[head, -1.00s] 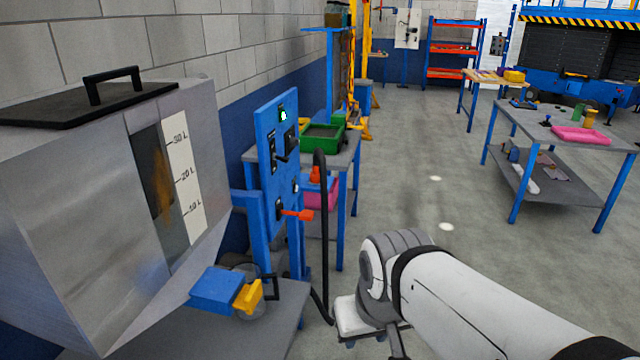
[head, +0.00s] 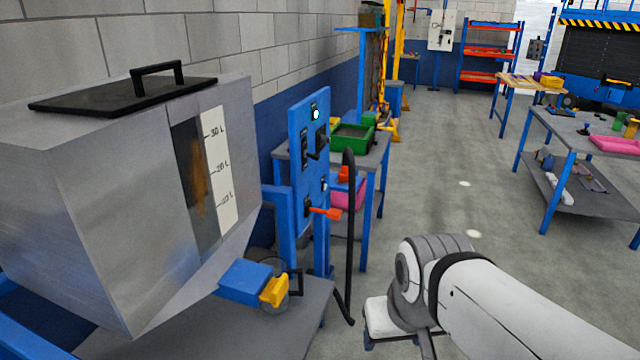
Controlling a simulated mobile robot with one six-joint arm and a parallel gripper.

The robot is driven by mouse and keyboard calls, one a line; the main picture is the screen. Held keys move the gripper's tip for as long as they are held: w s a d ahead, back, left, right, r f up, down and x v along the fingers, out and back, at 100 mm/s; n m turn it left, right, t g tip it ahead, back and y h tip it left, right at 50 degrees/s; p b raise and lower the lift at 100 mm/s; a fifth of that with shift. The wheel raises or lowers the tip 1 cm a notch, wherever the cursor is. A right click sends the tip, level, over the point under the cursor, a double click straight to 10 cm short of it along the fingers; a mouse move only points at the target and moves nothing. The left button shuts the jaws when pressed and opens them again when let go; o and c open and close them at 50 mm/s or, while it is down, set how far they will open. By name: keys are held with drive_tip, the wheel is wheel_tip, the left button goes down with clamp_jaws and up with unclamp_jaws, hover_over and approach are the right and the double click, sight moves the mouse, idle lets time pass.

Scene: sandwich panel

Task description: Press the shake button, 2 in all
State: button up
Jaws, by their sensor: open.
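A blue upright panel (head: 311,165) stands behind and to the right of a large grey metal hopper (head: 110,190). The panel carries a bright white round light or button (head: 315,114) at its top, dark switch boxes (head: 305,148) below, a small pale round spot (head: 323,185) lower down, and an orange-red lever (head: 327,214) sticking out to the right. No label is readable, so I cannot tell which of these is the shake button. My arm reaches in from the lower right, well short of the panel in the picture. My gripper's fingers do not show.
The hopper has a black-handled lid and a litre scale (head: 219,172). A blue and yellow valve (head: 262,288) juts out under it above a grey surface. A black curved post (head: 349,230) stands right of the panel. Behind is a table with a green tray (head: 353,138). Open floor (head: 450,190) lies right.

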clamp_jaws()
idle(0.5)
idle(1.0)
